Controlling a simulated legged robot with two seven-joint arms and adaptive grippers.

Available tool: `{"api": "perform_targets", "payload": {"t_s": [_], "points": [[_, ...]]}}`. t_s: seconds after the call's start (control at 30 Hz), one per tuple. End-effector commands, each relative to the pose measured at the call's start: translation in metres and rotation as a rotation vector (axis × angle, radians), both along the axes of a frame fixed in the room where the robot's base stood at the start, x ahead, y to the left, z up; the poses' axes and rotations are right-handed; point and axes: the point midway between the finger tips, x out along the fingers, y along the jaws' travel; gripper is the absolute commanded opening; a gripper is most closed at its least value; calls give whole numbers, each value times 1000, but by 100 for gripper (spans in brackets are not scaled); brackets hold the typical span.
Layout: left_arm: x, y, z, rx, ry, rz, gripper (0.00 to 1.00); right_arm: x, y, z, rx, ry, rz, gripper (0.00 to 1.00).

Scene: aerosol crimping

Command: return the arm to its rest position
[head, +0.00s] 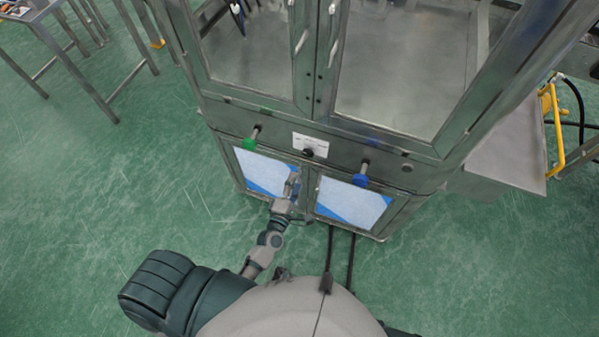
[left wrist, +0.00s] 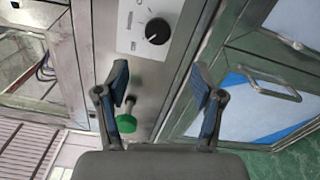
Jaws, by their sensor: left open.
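My left gripper (head: 292,184) reaches out in front of the metal cabinet (head: 235,117) in the head view, close to its lower doors. In the left wrist view the two fingers of my left gripper (left wrist: 162,95) are spread apart with nothing between them. My right gripper is not in view.
The cabinet has glass upper doors and a blue knob (head: 360,180) at the right. A metal table (head: 45,25) stands at the far left. A yellow frame (head: 553,125) stands at the right. The green floor (head: 90,190) to the left is clear.

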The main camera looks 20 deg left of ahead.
Motion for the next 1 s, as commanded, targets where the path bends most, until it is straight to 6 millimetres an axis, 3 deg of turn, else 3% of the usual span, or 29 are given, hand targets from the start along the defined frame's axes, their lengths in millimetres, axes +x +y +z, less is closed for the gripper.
{"api": "perform_targets", "payload": {"t_s": [0.67, 0.77, 0.83, 0.93, 1.0], "points": [[-5, -1, -3, 14, 7, -7, 68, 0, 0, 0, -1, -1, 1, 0], [-10, -8, -29, 116, 62, -50, 68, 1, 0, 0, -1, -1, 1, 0], [-19, -15, -64, 256, 138, -117, 68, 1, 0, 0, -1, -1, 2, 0], [-47, -25, -135, 526, 284, -267, 68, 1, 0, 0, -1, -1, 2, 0], [-75, -27, -187, 725, 390, -398, 68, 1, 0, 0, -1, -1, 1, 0]]}}
